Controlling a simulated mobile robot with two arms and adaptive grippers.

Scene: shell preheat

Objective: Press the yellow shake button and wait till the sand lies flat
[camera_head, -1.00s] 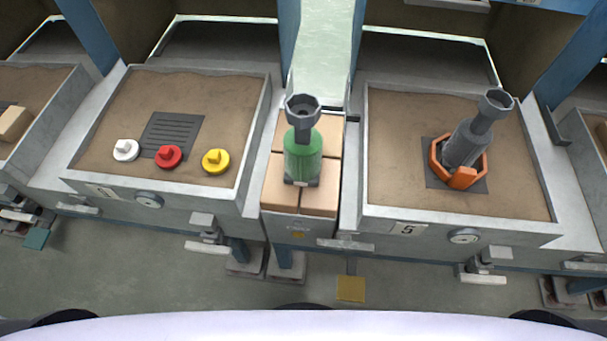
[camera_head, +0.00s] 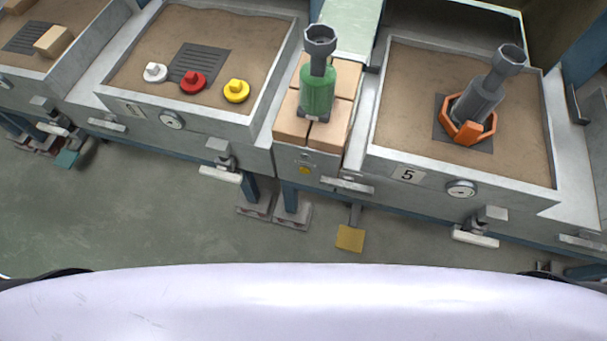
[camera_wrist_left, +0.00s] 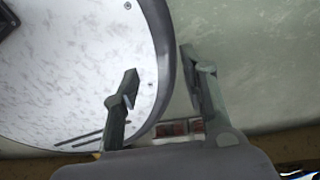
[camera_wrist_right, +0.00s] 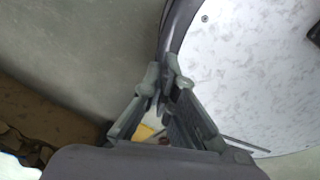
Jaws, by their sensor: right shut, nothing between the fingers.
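No button plainly marked for shaking can be made out. In the head view a yellow round knobbed piece (camera_head: 236,91) lies in the left sand box (camera_head: 190,116), right of a red one (camera_head: 193,82) and a white one (camera_head: 155,72). The sand (camera_head: 250,45) there has an uneven back edge. My left gripper (camera_wrist_left: 160,65) is open and empty in the left wrist view. My right gripper (camera_wrist_right: 162,75) is shut and empty in the right wrist view. Neither shows in the head view.
A green bottle-like piece (camera_head: 318,92) stands on tan blocks (camera_head: 291,127) between the boxes. The right box, labelled 5 (camera_head: 407,175), holds a tilted grey piece (camera_head: 478,100) in an orange ring (camera_head: 468,137). The floor (camera_head: 130,215) in front is clear.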

